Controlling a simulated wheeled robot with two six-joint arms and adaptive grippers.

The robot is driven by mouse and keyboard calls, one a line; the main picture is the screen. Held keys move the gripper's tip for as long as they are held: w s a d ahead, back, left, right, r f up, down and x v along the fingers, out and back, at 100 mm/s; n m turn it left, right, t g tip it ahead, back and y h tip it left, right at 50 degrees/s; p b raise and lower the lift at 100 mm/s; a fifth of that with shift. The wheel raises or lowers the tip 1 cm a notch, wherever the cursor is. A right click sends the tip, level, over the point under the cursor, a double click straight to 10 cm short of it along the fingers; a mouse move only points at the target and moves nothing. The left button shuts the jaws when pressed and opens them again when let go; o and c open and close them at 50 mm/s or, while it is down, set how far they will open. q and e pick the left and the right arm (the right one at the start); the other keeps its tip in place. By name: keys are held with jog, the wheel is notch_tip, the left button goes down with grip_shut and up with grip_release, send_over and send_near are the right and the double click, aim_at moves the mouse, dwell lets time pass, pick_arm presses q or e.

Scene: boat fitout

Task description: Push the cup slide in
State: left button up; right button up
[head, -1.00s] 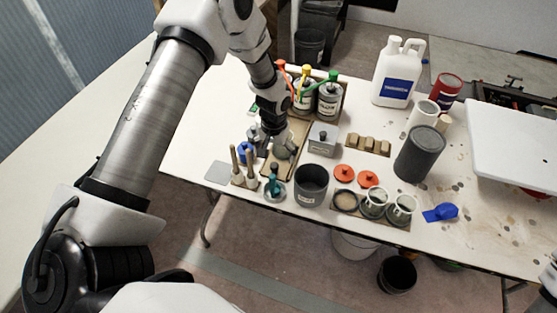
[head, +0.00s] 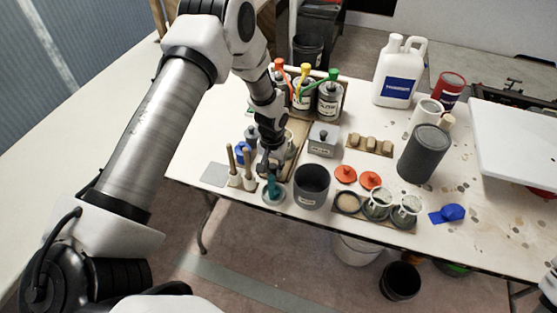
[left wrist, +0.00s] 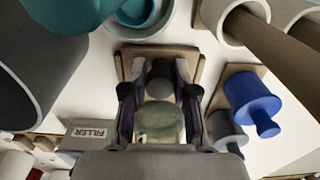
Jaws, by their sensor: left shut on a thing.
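The cup slide is a narrow brown board (head: 300,136) on the white table, partly hidden by my left arm. It also shows in the left wrist view (left wrist: 128,58). A pale greenish cup (left wrist: 160,122) stands on it, close to my palm; in the head view the cup is mostly hidden behind the gripper. A dark round knob (left wrist: 160,78) is near the board's near end. My left gripper (head: 268,172) points down at that end, its fingers on both sides of the knob, shut on it. My right gripper is out of view.
A teal-topped item in a bowl (head: 273,195) and a dark grey canister (head: 312,187) are close in front. A grey filler box (head: 323,140) is to the right.

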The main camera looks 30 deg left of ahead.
pick_arm(q)
jog(key=shift+w+f+b, duration=0.1)
jog(key=shift+w+b, duration=0.15)
jog(key=shift+b, duration=0.05)
jog(key=shift+w+a+f+b, duration=0.1)
jog(key=shift+w+a+b, duration=0.4)
jog(key=shift+w+b, duration=1.1)
jog(key=shift+w+a+r+b, duration=0.1)
jog(key=shift+w+a+b, duration=0.55)
jog(key=shift+w, duration=1.7)
jog(key=shift+w+a+f+b, duration=0.1)
jog(key=shift+w+a+b, duration=0.2)
jog(key=shift+w+b, duration=1.4)
jog(key=o, duration=1.7)
jog(key=shift+w+p, duration=0.25)
jog(key=shift+p, duration=0.2)
jog(key=shift+o, duration=0.2)
jog(key=shift+r+p, duration=2.65)
jog(key=shift+r, duration=1)
